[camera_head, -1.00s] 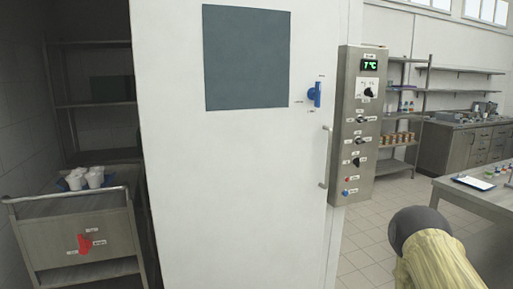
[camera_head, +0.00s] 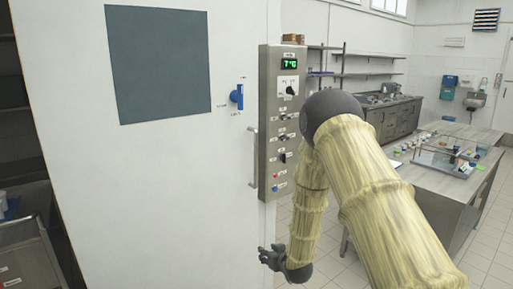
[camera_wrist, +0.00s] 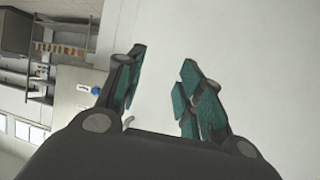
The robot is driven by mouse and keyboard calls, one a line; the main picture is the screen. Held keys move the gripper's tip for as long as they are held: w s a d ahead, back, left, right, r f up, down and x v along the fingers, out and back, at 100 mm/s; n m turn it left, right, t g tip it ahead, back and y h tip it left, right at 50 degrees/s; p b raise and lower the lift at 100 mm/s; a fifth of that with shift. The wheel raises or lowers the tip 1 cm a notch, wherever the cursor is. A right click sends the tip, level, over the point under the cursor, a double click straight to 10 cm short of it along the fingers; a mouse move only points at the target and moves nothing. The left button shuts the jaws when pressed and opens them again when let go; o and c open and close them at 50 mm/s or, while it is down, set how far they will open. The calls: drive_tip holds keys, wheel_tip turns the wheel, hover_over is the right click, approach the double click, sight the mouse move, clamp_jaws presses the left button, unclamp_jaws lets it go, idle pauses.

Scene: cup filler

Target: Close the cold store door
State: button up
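The cold store door (camera_head: 150,175) is a large white panel with a dark square window and fills the left of the head view. A gap with dark shelving shows at its left edge. Its blue latch (camera_head: 237,96) sits right of the window. Its vertical handle (camera_head: 253,158) is at the right edge, beside the control panel. My gripper (camera_head: 268,257) is low, below and right of the handle and apart from it. In the wrist view my gripper (camera_wrist: 160,85) is open and empty, with the white door surface (camera_wrist: 240,50) beyond the fingers.
A steel control panel (camera_head: 279,120) reading 7 °C stands right of the handle. A steel table (camera_head: 450,207) with small items is at the right. A steel trolley (camera_head: 25,262) stands at the lower left. Tiled floor (camera_head: 335,272) shows between door and table.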

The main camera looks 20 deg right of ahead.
drive_tip(key=w+d+r+t+p, duration=0.1)
drive_tip(key=w+r, duration=0.3)
drive_tip(key=r, duration=0.3)
drive_tip(key=w+d+r+t, duration=0.1)
drive_tip(key=w+r+t, duration=0.1)
drive_tip(key=w+r, duration=0.45)
drive_tip(key=n+t+y+p, duration=0.2)
approach(257, 153)
drive_tip(key=w+p, duration=0.1)
drive_tip(key=w, duration=0.2)
drive_tip(key=w+a+p, duration=0.1)
drive_tip(key=w, duration=0.3)
drive_tip(key=w+a+p, duration=0.1)
drive_tip(key=w, duration=0.2)
drive_tip(key=shift+w+f+p, duration=0.25)
drive_tip(key=shift+w+p, duration=0.1)
drive_tip(key=shift+p, duration=0.05)
clamp_jaws()
